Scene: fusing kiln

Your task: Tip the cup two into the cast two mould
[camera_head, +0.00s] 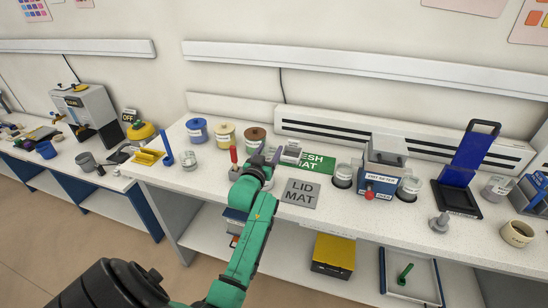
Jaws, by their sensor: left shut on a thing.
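My left gripper (266,158) is at the end of the green arm, over the worktop between a red-handled tool (233,155) and the lid mat. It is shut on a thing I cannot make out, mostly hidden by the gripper. Clear cups stand on the worktop: one in a dark ring (343,175) right of the green mat, one beside the pot meter (408,187), and one at the left (190,161). I cannot read which is cup two. I cannot pick out the cast two mould. My right gripper is not in view.
Blue (197,130), cream (225,135) and brown (254,138) lidded jars stand behind the gripper. The grey lid mat (300,194) is bare. A green mat (318,163), pot meter (384,155) and blue-and-black press (475,152) stand farther right.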

